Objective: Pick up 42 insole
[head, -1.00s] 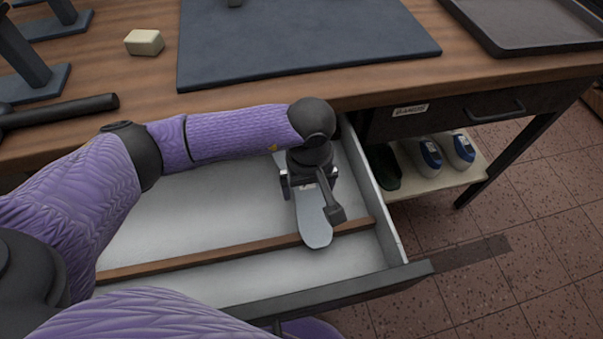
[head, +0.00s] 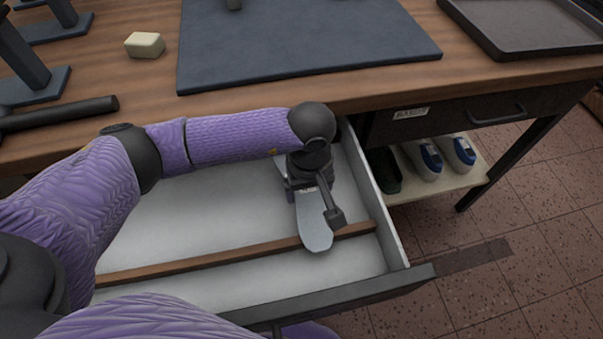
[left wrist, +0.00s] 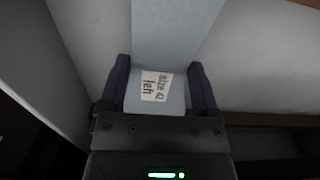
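A long grey-blue insole (head: 314,228) lies in the open drawer (head: 225,215), its near end resting across the wooden divider. In the left wrist view the insole (left wrist: 178,35) carries a white label reading "size 42" and "left". My left gripper (head: 308,188) points down over the insole's middle. The far part of the insole is mostly hidden under my left wrist. My right gripper is not in view.
The wooden divider (head: 200,261) runs across the drawer, whose right wall is close to the insole. The workbench above holds a dark mat (head: 300,45), a pale block (head: 145,45) and a black tray (head: 530,30). Shoes (head: 430,158) stand on a low shelf at right.

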